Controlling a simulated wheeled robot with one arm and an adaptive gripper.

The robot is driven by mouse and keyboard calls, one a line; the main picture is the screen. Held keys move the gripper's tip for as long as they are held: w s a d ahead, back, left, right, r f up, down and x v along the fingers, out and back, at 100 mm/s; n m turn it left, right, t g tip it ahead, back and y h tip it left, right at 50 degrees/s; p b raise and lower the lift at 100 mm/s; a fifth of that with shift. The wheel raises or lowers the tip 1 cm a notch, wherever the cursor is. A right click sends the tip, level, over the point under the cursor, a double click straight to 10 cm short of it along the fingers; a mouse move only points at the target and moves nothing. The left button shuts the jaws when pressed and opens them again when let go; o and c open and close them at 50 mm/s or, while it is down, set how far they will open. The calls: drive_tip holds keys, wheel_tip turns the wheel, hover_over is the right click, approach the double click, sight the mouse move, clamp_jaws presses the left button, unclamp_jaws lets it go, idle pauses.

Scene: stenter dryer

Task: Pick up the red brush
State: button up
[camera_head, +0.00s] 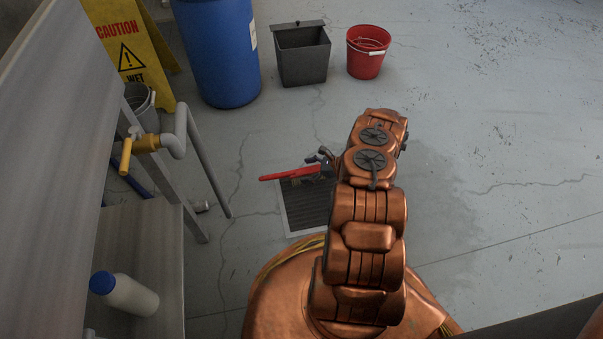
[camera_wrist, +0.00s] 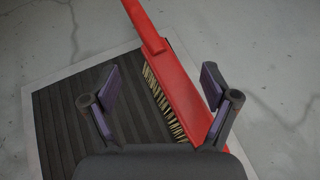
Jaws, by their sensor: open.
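The red brush (camera_wrist: 182,92) lies over the dark ribbed floor grate in the wrist view, its pale bristles on its left side and its handle reaching to the top. In the head view the red brush (camera_head: 290,173) shows left of my arm, with its right end hidden. My gripper (camera_wrist: 160,82) is open, with one finger on each side of the brush's body; the right finger is very near or against the brush, and I cannot tell if they touch. In the head view my gripper (camera_head: 326,159) is partly hidden by my arm.
The grate (camera_head: 306,205) is set in the grey floor. A blue barrel (camera_head: 218,50), a grey bin (camera_head: 302,55) and a red bucket (camera_head: 366,58) stand behind. A pipe with a yellow valve (camera_head: 140,145) and a bench with a white bottle (camera_head: 130,296) are at left. Floor at right is clear.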

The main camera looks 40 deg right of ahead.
sight(295, 172)
drive_tip(key=shift+b+x, duration=1.05)
drive_tip(key=shift+x, duration=1.35)
clamp_jaws()
